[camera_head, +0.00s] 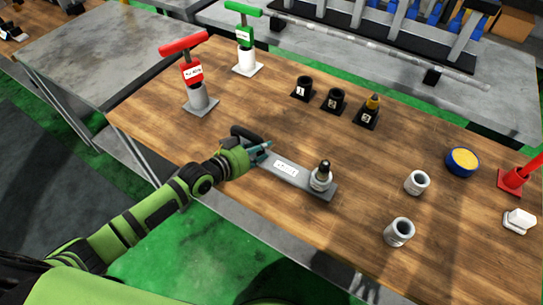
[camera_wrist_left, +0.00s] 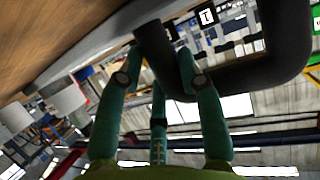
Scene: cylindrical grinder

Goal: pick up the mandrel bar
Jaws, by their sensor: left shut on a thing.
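My left gripper (camera_head: 262,148) reaches in over the near edge of the wooden table. In the left wrist view the bar (camera_wrist_left: 230,82) bends in a U shape and passes between the teal fingers (camera_wrist_left: 163,75). Right of the fingers lies a flat grey labelled plate (camera_head: 302,181) with a dark-tipped metal peg (camera_head: 320,177) at its right end. The gripper hides whether bar and plate are joined. My right gripper is not in view.
Black numbered holders (camera_head: 335,100) stand behind, with a red-handled tool (camera_head: 198,97) and a green-handled one (camera_head: 246,60) at the back left.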

